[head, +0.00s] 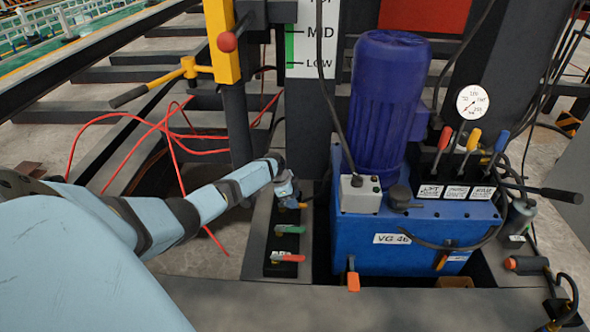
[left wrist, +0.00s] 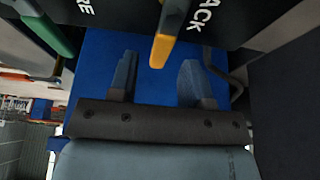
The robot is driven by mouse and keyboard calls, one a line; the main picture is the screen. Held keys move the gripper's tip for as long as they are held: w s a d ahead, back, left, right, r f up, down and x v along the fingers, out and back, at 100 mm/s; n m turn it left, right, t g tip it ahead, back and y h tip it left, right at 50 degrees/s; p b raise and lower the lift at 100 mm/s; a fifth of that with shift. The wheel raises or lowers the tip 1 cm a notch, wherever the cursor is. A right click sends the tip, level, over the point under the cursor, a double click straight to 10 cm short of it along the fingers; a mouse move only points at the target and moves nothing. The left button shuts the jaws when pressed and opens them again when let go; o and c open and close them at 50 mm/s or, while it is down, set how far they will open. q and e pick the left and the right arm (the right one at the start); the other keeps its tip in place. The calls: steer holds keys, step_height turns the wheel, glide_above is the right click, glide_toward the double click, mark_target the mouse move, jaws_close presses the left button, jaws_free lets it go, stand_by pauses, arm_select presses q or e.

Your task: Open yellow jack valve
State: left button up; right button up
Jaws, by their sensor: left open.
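The yellow jack valve handle (left wrist: 165,38) hangs from a dark block marked "JACK" (left wrist: 205,15) in the left wrist view. In the head view a small part of the yellow handle (head: 302,205) shows just below my left gripper (head: 284,188), at the top of a row of valves. In the left wrist view my left gripper (left wrist: 160,75) is open, with its two dark fingers apart. The handle's end appears between the fingertips, or just ahead of them; I cannot tell if they touch. My right gripper is not in view.
A green valve handle (head: 290,229) and a red one (head: 288,258) sit below the yellow one. To the right stands a blue hydraulic unit (head: 400,225) with a motor (head: 387,95), gauge (head: 472,102) and colored levers. Red cables (head: 165,125) lie behind my left arm.

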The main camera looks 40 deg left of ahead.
arm_select(q)
steer(key=shift+x, duration=0.9)
steer(key=shift+c, duration=0.3)
jaws_close()
